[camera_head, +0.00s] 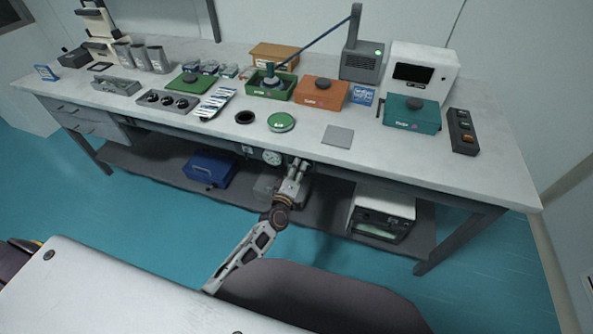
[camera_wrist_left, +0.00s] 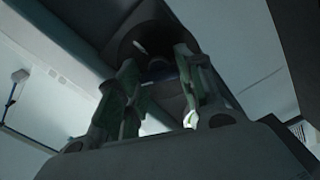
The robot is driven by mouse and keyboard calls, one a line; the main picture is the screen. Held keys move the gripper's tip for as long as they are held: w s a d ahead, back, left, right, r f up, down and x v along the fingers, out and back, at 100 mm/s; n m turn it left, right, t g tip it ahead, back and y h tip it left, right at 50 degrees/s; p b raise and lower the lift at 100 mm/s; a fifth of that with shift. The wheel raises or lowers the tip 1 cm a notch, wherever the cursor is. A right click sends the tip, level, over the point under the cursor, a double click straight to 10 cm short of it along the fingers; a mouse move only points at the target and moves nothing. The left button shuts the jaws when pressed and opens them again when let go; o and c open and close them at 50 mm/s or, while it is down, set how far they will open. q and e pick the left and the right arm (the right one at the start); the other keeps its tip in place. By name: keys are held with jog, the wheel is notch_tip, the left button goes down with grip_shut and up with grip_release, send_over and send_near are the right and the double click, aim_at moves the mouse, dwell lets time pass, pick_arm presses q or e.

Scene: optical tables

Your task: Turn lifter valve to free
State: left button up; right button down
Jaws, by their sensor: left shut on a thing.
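My left gripper (camera_head: 298,168) reaches up to the underside of the bench's front edge, just right of a round white gauge (camera_head: 272,157). In the left wrist view its fingers (camera_wrist_left: 160,85) are closed around a dark part under the bench, which I take to be the lifter valve (camera_wrist_left: 158,65). The picture is dark there, and the valve's handle position and any markings cannot be read. In the head view the gripper hides the valve. My right gripper is not in view.
The white bench top (camera_head: 385,155) overhangs the gripper. On the shelf below, a blue case (camera_head: 210,168) lies to the left and a white instrument (camera_head: 382,212) to the right. Boxes, lids and trays stand on the bench top.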

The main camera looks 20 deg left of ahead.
pick_arm(q)
jog(key=shift+f+n+b, duration=0.15)
jog(key=shift+n+b, duration=0.6)
jog(key=shift+n, duration=1.95)
jog(key=o, duration=1)
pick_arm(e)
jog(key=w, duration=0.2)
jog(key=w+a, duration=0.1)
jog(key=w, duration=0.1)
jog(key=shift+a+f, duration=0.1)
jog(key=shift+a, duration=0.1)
pick_arm(q)
jog(key=shift+s+a, duration=0.2)
jog(key=shift+s, duration=5.85)
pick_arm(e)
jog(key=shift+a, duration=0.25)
pick_arm(q)
jog(key=shift+m, duration=0.3)
